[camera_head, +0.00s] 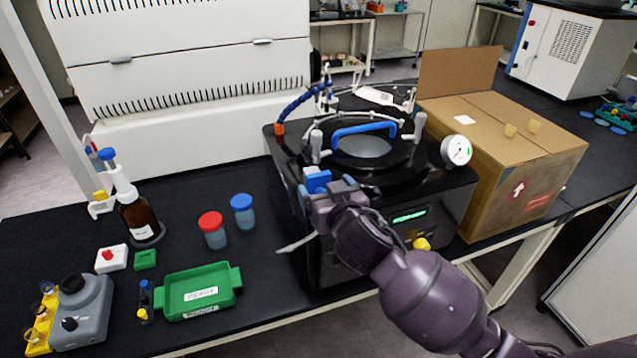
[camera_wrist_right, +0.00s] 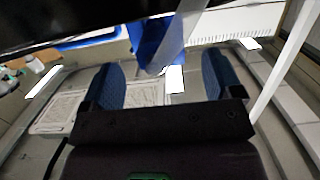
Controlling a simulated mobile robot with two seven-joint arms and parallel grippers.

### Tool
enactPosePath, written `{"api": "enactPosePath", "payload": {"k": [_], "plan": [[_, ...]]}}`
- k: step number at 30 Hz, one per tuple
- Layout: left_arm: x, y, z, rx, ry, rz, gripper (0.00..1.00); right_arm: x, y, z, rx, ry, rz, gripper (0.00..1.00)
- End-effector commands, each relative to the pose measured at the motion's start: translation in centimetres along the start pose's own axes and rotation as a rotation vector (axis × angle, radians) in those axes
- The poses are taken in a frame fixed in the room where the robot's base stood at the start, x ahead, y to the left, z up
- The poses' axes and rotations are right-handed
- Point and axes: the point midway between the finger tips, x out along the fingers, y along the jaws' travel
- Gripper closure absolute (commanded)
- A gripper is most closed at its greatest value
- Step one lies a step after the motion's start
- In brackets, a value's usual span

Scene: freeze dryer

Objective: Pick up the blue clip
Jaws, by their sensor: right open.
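The blue clip (camera_head: 318,181) is at the front left of the black freeze dryer (camera_head: 390,182), just beyond my right gripper. In the right wrist view the blue clip (camera_wrist_right: 148,45) is near the top, with a pale translucent strip or tube (camera_wrist_right: 182,35) crossing in front of it. My right gripper (camera_head: 329,188) is at the dryer's front left edge. Its two dark blue finger pads stand wide apart in the wrist view (camera_wrist_right: 161,80), and the clip lies roughly between and beyond them. I cannot tell whether they touch it. My left gripper is not in view.
A cardboard box (camera_head: 520,150) stands right of the dryer. On the bench to the left are red-capped (camera_head: 212,231) and blue-capped (camera_head: 243,212) jars, a green tray (camera_head: 196,292), a brown bottle (camera_head: 141,216) and a grey device (camera_head: 85,310). A pale tube end (camera_head: 297,243) sticks out left of the dryer.

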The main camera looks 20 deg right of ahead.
Motion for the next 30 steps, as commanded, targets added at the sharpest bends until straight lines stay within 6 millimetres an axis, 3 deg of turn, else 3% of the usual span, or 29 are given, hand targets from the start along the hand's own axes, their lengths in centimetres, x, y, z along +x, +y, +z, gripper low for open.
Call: {"api": "enactPosePath", "payload": {"k": [6,15,25,30], "plan": [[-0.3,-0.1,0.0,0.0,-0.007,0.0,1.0,2.2,0.0,0.0,-0.001,0.0,0.0,0.15],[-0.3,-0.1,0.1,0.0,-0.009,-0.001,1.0,2.5,0.0,0.1,0.001,0.0,0.0,0.16],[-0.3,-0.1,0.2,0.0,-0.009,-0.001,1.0,2.5,0.0,0.1,0.001,0.0,0.0,0.67],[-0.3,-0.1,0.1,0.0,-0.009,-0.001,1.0,2.5,0.0,0.1,0.001,0.0,0.0,0.68]]}}
